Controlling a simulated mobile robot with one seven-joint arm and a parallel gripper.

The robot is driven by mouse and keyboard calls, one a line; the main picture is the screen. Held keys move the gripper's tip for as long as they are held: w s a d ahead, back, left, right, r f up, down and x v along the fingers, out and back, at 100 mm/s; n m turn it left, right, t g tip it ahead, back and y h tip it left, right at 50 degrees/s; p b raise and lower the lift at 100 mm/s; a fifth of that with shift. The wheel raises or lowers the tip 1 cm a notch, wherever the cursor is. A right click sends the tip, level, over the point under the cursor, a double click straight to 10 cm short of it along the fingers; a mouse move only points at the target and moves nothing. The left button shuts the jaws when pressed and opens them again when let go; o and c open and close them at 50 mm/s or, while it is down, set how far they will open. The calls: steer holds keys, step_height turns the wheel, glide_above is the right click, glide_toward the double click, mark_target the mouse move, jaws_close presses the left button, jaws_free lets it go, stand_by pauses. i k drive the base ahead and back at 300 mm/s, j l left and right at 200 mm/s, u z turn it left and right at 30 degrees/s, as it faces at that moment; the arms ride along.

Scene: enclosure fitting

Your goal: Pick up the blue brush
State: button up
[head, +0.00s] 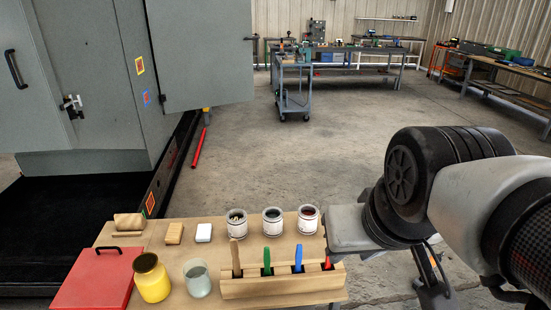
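The blue brush (298,258) stands upright in a slot of a wooden holder (265,288) at the front right of the wooden table, handle up. Its lower part is hidden in the holder. A green-handled brush (267,260) and a tan one (236,258) stand to its left, and a red one (327,265) to its right. My arm fills the right side of the view, to the right of the table. My gripper does not show.
Three paint cans (272,220) stand behind the holder. A yellow jar (151,278), a glass cup (197,278) and a red panel (94,279) lie to its left. Wood blocks (174,233) and a white block (204,232) sit further back. A grey cabinet (205,60) stands behind left.

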mark_target(298, 254)
steer(key=z, duration=1.6)
steer(key=k+j+z, duration=0.6)
steer(key=k+j, duration=0.35)
steer(key=j, duration=0.15)
